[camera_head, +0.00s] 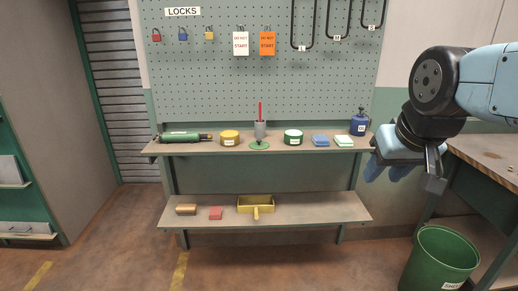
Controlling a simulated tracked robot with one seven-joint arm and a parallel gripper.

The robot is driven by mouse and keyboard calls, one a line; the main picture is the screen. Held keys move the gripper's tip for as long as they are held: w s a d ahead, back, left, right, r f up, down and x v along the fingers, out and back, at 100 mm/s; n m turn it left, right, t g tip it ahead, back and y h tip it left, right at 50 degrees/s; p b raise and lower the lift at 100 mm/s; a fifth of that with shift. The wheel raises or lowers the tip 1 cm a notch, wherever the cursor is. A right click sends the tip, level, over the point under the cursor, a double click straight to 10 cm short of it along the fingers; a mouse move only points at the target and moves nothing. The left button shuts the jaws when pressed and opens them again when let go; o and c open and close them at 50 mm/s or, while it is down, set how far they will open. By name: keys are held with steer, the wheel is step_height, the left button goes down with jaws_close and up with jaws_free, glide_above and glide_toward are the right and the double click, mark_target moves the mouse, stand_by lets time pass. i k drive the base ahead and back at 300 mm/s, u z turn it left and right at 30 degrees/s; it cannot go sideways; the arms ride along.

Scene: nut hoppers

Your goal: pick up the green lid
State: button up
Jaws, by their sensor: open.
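A flat green lid (259,145) lies on the upper shelf near its front edge, just in front of a grey cup (260,129) that holds something red. A round green tin (293,137) with a white label stands a little to its right. My gripper (405,176) hangs at the right of the picture, open and pointing down, well to the right of the lid and apart from it. I see nothing held between its fingers, though blue shapes behind it make this hard to judge.
The upper shelf (220,149) also bears a green tool (182,136), a yellow tin (229,138), blue and pale green pads and a blue bottle (359,122). A yellow dustpan (256,204) sits on the lower shelf. A green bin (438,260) and a bench (490,155) stand right.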

mark_target(258, 145)
steer(key=z, duration=0.5)
steer(key=i, duration=1.9)
steer(key=u, duration=0.7)
steer(key=k, duration=0.9)
steer(key=u, duration=0.1)
steer(key=i, duration=0.95)
steer(key=z, duration=0.1)
